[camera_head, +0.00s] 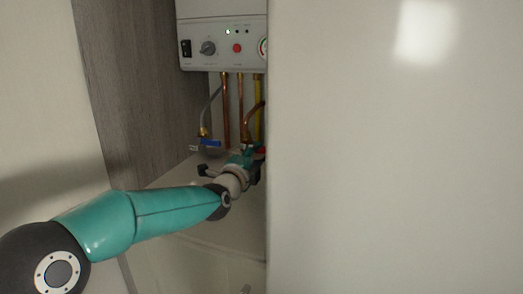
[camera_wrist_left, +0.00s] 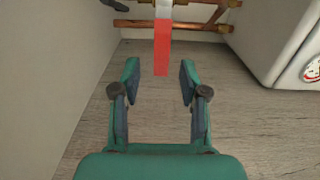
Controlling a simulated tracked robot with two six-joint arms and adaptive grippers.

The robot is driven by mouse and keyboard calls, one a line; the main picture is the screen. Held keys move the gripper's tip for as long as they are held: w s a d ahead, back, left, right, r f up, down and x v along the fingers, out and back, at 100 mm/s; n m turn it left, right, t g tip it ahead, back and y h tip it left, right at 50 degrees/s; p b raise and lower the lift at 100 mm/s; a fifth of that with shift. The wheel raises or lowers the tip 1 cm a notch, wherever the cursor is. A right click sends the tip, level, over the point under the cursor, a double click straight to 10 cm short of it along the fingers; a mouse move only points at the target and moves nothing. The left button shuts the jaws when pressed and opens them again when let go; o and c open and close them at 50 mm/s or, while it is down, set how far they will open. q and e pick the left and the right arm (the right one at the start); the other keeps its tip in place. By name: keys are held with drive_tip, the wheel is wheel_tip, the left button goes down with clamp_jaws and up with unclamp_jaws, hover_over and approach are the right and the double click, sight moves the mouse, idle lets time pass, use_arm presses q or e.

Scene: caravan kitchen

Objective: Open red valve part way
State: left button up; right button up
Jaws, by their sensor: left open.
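The red valve handle (camera_wrist_left: 162,48) is a flat red bar in the upper middle of the left wrist view, hanging from a pale fitting on copper pipework. In the head view only a little red (camera_head: 262,150) shows beside my gripper, at the edge of the white panel. My left gripper (camera_wrist_left: 157,82) is open, with one finger on each side of the handle's lower end and visible gaps to both. In the head view my left gripper (camera_head: 250,160) reaches in below the boiler's pipes and is partly hidden. My right gripper is not in view.
A white boiler (camera_head: 222,35) with a knob and gauge hangs above the pipes. A blue valve handle (camera_head: 210,143) sits left of my gripper. A large white panel (camera_head: 395,150) covers the right side. A grey wood-grain wall (camera_head: 140,75) stands to the left.

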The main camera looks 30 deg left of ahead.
sight(260, 151)
use_arm(q)
drive_tip(key=shift+x, duration=2.35)
